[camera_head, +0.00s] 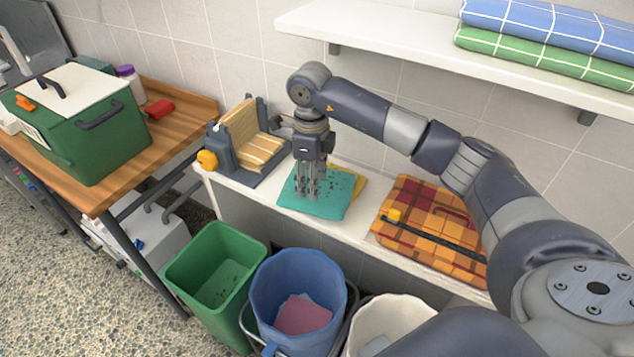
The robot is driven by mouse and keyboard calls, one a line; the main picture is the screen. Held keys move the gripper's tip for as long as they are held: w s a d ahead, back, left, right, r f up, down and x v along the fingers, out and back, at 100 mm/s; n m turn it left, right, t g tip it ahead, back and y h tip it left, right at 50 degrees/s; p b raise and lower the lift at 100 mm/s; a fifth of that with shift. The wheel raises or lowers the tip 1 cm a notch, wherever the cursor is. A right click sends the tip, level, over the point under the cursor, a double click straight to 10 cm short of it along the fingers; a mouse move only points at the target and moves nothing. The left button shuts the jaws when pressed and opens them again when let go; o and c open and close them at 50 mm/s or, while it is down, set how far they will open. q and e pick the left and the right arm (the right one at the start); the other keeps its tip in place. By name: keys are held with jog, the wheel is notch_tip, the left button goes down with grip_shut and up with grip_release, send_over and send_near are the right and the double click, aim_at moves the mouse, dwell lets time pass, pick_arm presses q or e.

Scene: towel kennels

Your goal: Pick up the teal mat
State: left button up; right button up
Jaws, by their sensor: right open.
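The teal mat (328,206) lies flat on a low white ledge, with dark specks on its surface. A yellow cloth (358,186) shows at its right edge, partly hidden by the mat. My right gripper (307,194) points straight down over the left part of the mat, its fingers open. The fingertips are at or just above the mat; I cannot tell whether they touch it. Nothing is held between them. My left gripper is not in view.
A grey holder with a yellow slatted piece (252,140) stands left of the mat. A folded orange plaid blanket (425,215) lies right. Green (190,262), blue (275,268) and white (392,308) bins stand in front. A shelf (400,45) with folded towels overhangs behind.

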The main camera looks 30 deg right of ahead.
aim_at(313, 204)
notch_tip(313, 204, down, 2)
jog(key=shift+s+d, duration=0.1)
jog(key=shift+d+f, duration=0.1)
jog(key=shift+f, duration=0.25)
notch_tip(313, 204, down, 4)
jog(key=p, duration=0.2)
jog(key=shift+p, duration=0.3)
jog(key=shift+f, duration=0.5)
jog(key=shift+c, duration=0.3)
jog(key=c, duration=0.9)
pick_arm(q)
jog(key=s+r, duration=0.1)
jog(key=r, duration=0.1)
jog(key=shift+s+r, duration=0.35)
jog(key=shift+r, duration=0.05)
pick_arm(e)
jog(key=shift+c, duration=0.3)
